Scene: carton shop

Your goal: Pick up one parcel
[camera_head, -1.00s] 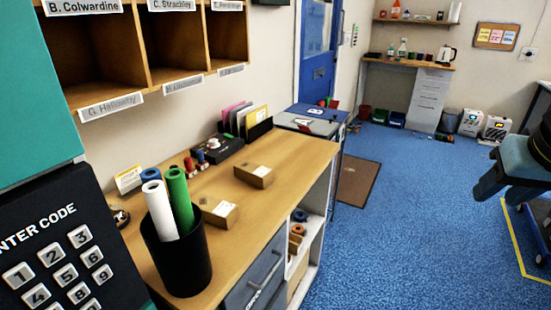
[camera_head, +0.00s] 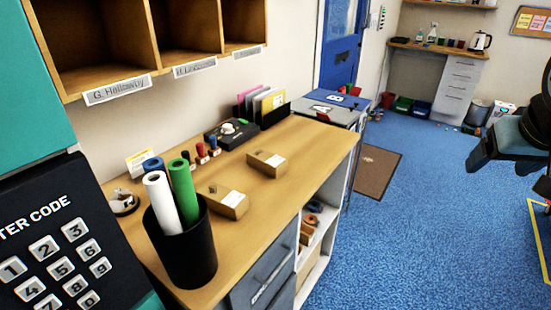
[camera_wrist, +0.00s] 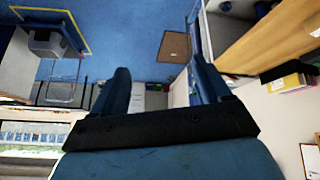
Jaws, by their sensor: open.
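Two small brown cardboard parcels lie on the wooden counter (camera_head: 262,215). One parcel (camera_head: 267,163) lies near the middle of the counter. The other parcel (camera_head: 228,203) lies nearer, just right of a black bin of rolls. Each has a pale label on top. My gripper (camera_wrist: 160,80) is open and empty in the wrist view, its two blue fingers spread apart. In the head view only a dark part of my arm shows at the right edge, well away from the parcels. I cannot make out the parcels in the wrist view.
A black bin (camera_head: 186,255) with white and green rolls stands at the counter's near end, beside a keypad cabinet (camera_head: 40,235). Labelled wooden pigeonholes (camera_head: 180,40) hang above. Stamps, a black device (camera_head: 232,133) and folders line the wall.

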